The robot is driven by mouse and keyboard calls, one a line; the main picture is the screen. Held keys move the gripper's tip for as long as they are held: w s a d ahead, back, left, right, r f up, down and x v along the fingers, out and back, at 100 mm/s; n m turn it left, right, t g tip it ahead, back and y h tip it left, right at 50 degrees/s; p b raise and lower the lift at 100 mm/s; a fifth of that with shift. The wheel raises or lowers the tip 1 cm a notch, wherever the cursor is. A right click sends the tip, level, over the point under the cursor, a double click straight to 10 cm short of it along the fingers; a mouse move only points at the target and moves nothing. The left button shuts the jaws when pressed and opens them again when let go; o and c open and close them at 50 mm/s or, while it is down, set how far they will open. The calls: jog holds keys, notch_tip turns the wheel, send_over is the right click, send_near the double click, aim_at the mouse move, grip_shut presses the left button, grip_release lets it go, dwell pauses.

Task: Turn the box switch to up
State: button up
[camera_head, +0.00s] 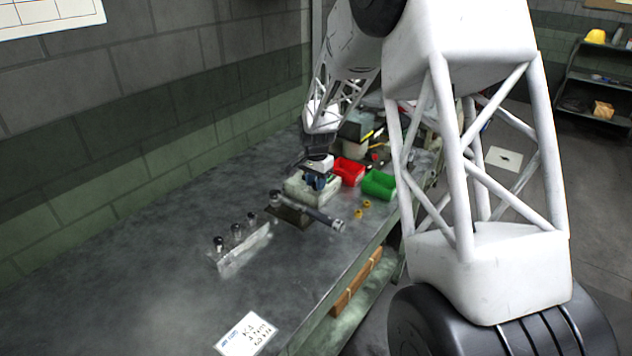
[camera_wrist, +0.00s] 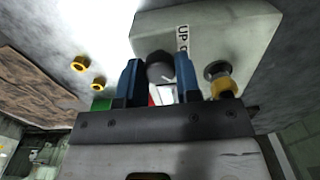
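The switch box (camera_head: 297,189) is a pale grey-green box on the bench, partly hidden under my gripper in the head view. In the wrist view the box (camera_wrist: 240,30) fills the top, with an "UP" label (camera_wrist: 183,38) beside a round black knob (camera_wrist: 160,67). A metal fitting with a yellow ring (camera_wrist: 222,82) sits to the right of the knob on the box. My gripper (camera_wrist: 159,78) has two blue fingers standing apart, with the knob showing between their tips. I cannot tell whether the fingers touch it. In the head view my gripper (camera_head: 317,182) is right at the box.
A red bin (camera_head: 348,171) and a green bin (camera_head: 379,185) stand right of the box. Yellow rings (camera_head: 365,204) lie on the bench. The near bench is mostly clear.

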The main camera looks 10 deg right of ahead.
jog(key=shift+c, duration=1.4)
